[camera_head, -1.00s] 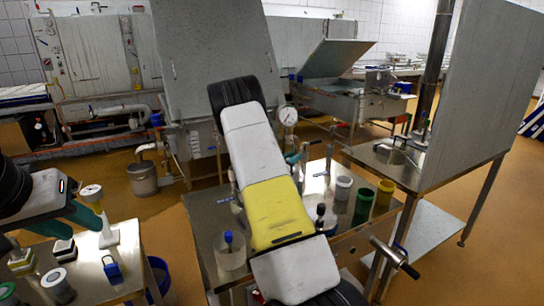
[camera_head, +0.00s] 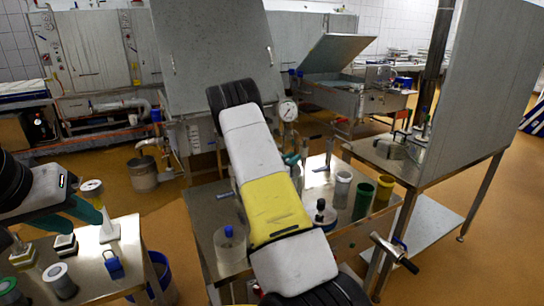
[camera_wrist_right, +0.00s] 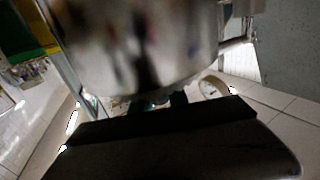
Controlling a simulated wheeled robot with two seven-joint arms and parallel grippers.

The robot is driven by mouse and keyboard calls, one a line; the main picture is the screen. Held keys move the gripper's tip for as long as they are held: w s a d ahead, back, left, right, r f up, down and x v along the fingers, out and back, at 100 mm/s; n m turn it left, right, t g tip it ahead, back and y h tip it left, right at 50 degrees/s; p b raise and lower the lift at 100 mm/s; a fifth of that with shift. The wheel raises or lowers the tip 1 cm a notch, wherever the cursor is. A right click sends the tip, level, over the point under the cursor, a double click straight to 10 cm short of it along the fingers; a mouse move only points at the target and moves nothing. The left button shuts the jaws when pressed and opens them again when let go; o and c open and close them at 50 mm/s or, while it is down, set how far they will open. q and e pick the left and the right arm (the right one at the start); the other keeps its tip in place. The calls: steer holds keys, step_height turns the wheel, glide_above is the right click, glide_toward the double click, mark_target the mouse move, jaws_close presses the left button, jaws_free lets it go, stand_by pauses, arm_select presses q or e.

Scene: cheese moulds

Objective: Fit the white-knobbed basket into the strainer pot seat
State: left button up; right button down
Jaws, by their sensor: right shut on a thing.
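My right arm crosses the middle of the head view and hides most of its own gripper. Only a teal part (camera_head: 293,159) shows past the arm. In the right wrist view a shiny metal vessel (camera_wrist_right: 145,45) fills the top, very close, and my right gripper (camera_wrist_right: 160,101) is shut on it. Its knob is not visible, so I cannot tell whether it is the white-knobbed basket. I cannot make out the strainer pot seat for sure. My left gripper (camera_head: 92,220), with teal fingers, hangs over the left table; its opening is unclear.
The middle steel table (camera_head: 208,207) holds a clear pot with a blue knob (camera_head: 229,246), a black-knobbed item (camera_head: 320,213), and grey, green and yellow cups (camera_head: 362,200). The left table (camera_head: 122,252) carries a white stand (camera_head: 109,228) and small items. A metal pot (camera_head: 391,148) stands at right.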

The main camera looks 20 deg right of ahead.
steer(key=shift+f, duration=1)
steer(key=c, duration=1.2)
jaws_free()
steer(key=shift+s+a+f, duration=0.1)
steer(key=v, duration=0.7)
steer(key=shift+s+a, duration=0.15)
steer(key=shift+a, duration=0.1)
